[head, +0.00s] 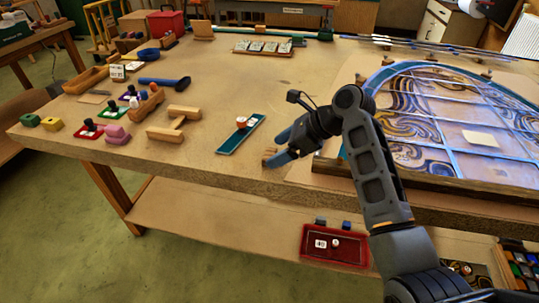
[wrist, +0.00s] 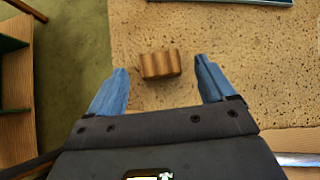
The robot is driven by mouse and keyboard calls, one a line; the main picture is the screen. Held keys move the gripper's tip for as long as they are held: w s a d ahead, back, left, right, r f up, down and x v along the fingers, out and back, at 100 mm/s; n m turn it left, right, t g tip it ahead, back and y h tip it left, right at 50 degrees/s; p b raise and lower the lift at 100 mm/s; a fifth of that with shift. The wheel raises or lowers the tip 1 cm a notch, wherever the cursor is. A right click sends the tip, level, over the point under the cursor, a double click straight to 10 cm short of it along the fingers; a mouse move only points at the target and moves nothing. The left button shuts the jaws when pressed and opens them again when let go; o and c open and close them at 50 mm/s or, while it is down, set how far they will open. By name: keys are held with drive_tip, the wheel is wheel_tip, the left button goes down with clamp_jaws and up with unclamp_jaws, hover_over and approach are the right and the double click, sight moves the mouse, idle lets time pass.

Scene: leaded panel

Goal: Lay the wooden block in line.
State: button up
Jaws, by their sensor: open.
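The wooden block (wrist: 160,64) is small and brown with a ridged, striped face. It lies on the worktable (wrist: 215,30) near the table's edge. My gripper (wrist: 161,66) is open, with one blue finger on each side of the block and a gap on both sides. In the head view my gripper (head: 277,147) is low over the front of the table, with the block (head: 267,153) partly hidden by the fingers. I cannot tell how high the fingertips are above the table.
A green tray (head: 238,137) with a small item lies left of my gripper. The leaded panel (head: 450,115) lies to the right. A red tray (head: 334,247) sits on the shelf below.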

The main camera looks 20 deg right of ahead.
drive_tip(key=shift+x, duration=1.2)
drive_tip(key=shift+c, duration=0.5)
drive_tip(key=c, duration=1.1)
